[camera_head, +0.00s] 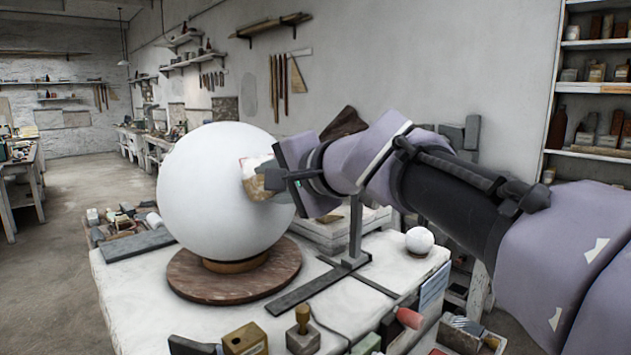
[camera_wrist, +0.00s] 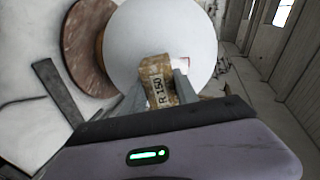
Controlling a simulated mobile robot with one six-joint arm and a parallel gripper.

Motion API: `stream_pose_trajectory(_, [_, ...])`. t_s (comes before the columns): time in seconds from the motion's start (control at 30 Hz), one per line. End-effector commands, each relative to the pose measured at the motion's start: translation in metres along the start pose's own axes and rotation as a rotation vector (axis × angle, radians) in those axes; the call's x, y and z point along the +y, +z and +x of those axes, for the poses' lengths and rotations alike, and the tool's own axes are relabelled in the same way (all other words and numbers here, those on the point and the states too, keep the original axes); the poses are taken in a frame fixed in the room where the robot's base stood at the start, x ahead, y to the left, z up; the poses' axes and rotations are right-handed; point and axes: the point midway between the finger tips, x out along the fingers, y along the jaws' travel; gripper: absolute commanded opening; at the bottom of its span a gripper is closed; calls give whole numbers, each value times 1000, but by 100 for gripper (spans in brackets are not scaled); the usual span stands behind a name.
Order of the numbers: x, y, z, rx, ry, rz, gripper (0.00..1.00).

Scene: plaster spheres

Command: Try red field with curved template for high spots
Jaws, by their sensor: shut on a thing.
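A large white plaster sphere (camera_head: 205,190) sits on a low ring on a round brown wooden turntable (camera_head: 190,285). My gripper (camera_head: 272,180) is at the right side of the sphere, shut on a tan curved template (camera_head: 252,186). In the wrist view the template (camera_wrist: 158,88) is between the two fingers and reads "R 150". Its far edge is at the sphere (camera_wrist: 155,30); I cannot tell whether they touch. A small patch with a reddish edge, which may be the red field (camera_wrist: 182,64), shows beside the template, partly hidden by it and my gripper.
A dark metal stand with a long flat bar (camera_head: 310,285) lies right of the turntable. A small white ball (camera_head: 419,240) stands farther right. Stamps, blocks and a red-handled tool (camera_head: 408,318) crowd the front edge. A grey slab (camera_head: 138,244) lies left.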

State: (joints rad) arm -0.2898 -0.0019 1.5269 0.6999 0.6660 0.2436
Motion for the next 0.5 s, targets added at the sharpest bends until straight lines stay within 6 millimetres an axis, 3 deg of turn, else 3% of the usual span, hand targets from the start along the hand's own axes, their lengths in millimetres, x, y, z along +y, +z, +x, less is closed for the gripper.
stream_pose_trajectory(0.5, [0, 0, 9, 0, -1, 0, 0])
